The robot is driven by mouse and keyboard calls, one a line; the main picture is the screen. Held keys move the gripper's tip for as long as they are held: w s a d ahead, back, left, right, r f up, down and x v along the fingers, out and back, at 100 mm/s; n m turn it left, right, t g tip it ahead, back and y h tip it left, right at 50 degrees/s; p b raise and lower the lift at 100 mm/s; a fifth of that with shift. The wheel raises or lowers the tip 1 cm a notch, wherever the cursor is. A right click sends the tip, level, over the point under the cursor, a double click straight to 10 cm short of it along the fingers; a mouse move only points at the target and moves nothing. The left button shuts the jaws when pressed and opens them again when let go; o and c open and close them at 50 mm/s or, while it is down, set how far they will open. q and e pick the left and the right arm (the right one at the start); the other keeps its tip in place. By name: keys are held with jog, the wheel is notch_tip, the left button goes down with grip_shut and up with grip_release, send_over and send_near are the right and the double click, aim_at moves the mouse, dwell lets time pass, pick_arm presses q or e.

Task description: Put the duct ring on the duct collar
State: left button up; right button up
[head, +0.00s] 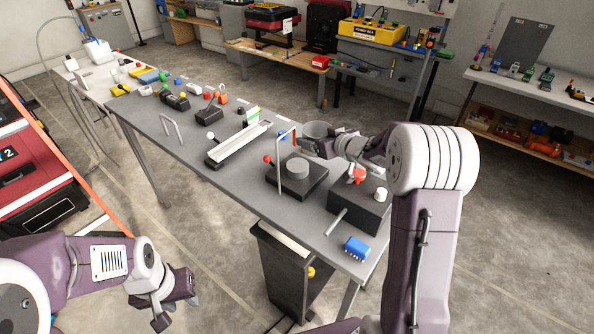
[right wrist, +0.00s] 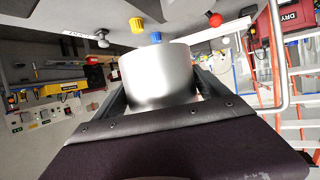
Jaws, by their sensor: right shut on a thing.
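The duct ring (head: 314,130) is a short grey cylinder held in my right gripper (head: 327,145), above and slightly behind the duct collar. In the right wrist view the silvery ring (right wrist: 157,80) sits between the two dark fingers. The duct collar (head: 297,169) looks to be the short, round grey stub on a dark square base (head: 312,187) on the bench. The ring is apart from the collar. My left gripper (head: 176,306) hangs low at the left, off the bench and empty; its finger gap is unclear.
A bent metal rod (head: 280,165) stands upright just left of the collar. A dark box (head: 358,208) with a red knob and a blue block (head: 356,247) lie to the right. A white-topped channel (head: 239,145) lies left. The grey bench (head: 190,143) holds several small items farther back.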

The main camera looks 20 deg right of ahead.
jog(key=b, duration=0.2)
send_over(294, 160)
jog(key=s+d, duration=0.1)
jog(key=s, duration=0.2)
jog(key=f, duration=0.4)
jog(key=shift+w, duration=0.25)
jog(key=shift+a, duration=0.3)
notch_tip(294, 160, down, 4)
jog(key=shift+s+r+b, duration=0.1)
jog(key=shift+r+b, duration=0.15)
jog(key=shift+b, duration=0.8)
jog(key=shift+f, duration=0.4)
jog(key=shift+r, duration=0.1)
pick_arm(q)
notch_tip(294, 160, down, 5)
jog(key=shift+d+f, duration=0.1)
jog(key=shift+f, duration=0.05)
jog(key=shift+f, duration=0.1)
pick_arm(e)
jog(key=o, duration=1.3)
jog(key=shift+c, duration=0.2)
